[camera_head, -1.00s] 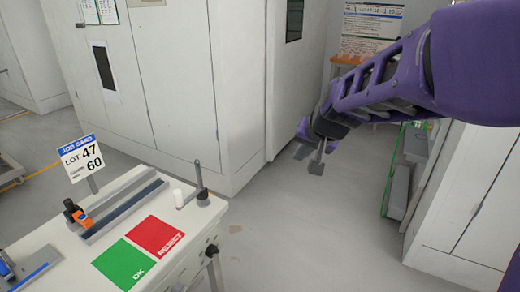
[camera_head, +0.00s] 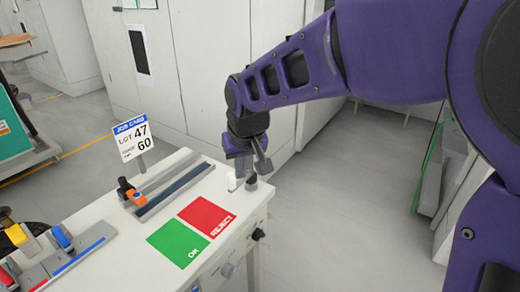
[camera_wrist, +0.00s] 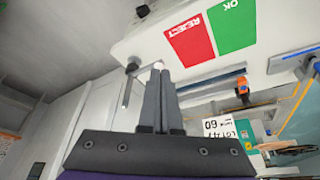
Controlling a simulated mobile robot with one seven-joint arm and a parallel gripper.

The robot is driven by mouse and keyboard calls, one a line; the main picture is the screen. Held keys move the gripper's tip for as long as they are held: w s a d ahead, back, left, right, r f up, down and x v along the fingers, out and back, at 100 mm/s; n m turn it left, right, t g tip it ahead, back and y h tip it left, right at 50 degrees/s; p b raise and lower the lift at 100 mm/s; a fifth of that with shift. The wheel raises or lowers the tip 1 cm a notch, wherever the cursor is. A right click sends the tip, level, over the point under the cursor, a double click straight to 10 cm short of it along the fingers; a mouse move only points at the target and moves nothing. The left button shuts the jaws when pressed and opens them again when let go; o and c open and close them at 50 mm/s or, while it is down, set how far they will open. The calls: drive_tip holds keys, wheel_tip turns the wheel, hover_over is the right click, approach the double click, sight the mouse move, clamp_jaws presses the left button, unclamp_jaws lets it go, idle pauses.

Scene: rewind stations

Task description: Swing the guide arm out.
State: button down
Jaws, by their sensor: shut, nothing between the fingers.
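At the far right corner of the white station top (camera_head: 225,255), a small white roller (camera_head: 232,183) stands beside a dark round post (camera_head: 251,182); I take these for parts of the guide arm. My gripper (camera_head: 263,167) hangs over this corner, pointing down, and hides part of them. In the wrist view my gripper (camera_wrist: 160,72) has both fingers side by side, shut and empty. The white roller (camera_wrist: 158,65) shows just past the fingertips, and the dark post (camera_wrist: 132,67) with a thin upright rod (camera_wrist: 127,92) is left of them. I cannot tell whether the fingers touch anything.
A job card sign (camera_head: 132,138), a slotted rail (camera_head: 175,190) with an orange and black clamp (camera_head: 132,192), a green OK pad (camera_head: 178,243) and a red REJECT pad (camera_head: 207,215) are on the station. White cabinets (camera_head: 190,70) stand behind.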

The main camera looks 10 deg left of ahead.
drive_tip(key=b, duration=0.2)
hover_over(232, 189)
drive_tip(key=s+d, duration=0.2)
wheel_tip(232, 189, down, 9)
drive_tip(key=shift+a+f, duration=0.15)
drive_tip(key=shift+a, duration=0.1)
drive_tip(key=shift+w, duration=0.15)
drive_tip(key=shift+a+m, duration=0.3)
drive_tip(key=shift+m, duration=0.1)
